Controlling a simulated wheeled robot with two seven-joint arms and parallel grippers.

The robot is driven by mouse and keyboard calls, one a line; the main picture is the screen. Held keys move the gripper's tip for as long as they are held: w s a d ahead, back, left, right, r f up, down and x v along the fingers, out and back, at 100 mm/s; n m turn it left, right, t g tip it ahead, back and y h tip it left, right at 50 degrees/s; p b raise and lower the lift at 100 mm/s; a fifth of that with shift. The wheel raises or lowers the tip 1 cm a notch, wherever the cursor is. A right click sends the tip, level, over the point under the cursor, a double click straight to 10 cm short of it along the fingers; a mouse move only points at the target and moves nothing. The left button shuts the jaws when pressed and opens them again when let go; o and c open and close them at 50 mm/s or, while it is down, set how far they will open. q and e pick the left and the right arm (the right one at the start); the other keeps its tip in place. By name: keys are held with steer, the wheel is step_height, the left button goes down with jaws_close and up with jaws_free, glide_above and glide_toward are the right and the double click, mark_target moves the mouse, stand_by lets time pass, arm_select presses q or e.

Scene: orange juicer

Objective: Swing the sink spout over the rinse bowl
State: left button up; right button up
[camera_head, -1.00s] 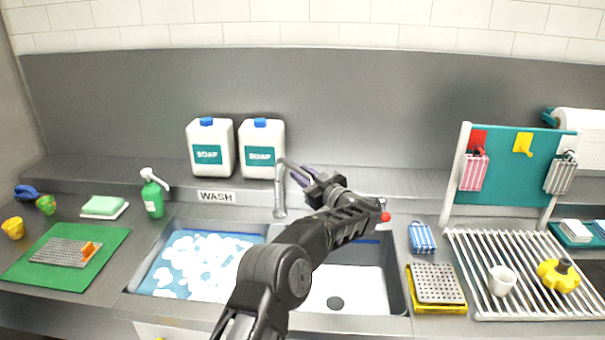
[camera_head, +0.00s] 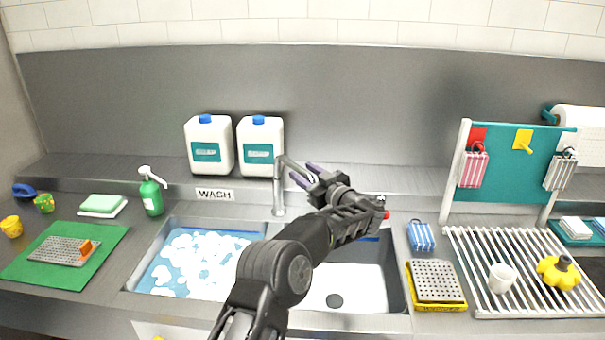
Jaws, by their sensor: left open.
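The grey sink spout (camera_head: 279,185) stands behind the sink, between the two bowls. Its top bends to the right and toward me, ending near my left gripper (camera_head: 299,174). The left gripper is open, its purple-tipped fingers beside the spout's bent end; I cannot tell whether they touch it. The rinse bowl (camera_head: 368,285) is the empty right basin with a dark drain; my left arm hides part of it. The wash bowl (camera_head: 196,264), on the left, holds blue water and white suds. My right gripper is not in view.
Two soap jugs (camera_head: 208,148) (camera_head: 260,150) stand on the ledge behind the spout, above a WASH label (camera_head: 215,195). A green spray bottle (camera_head: 151,196) is left of the sink. A blue striped packet (camera_head: 421,237), a yellow tray (camera_head: 437,306) and a drying rack (camera_head: 520,301) are right.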

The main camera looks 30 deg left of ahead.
mark_target(314, 180)
arm_select(q)
steer(key=b+v, duration=0.2)
steer(key=v, duration=0.4)
steer(key=shift+s+d, duration=0.2)
steer(key=shift+d, duration=0.05)
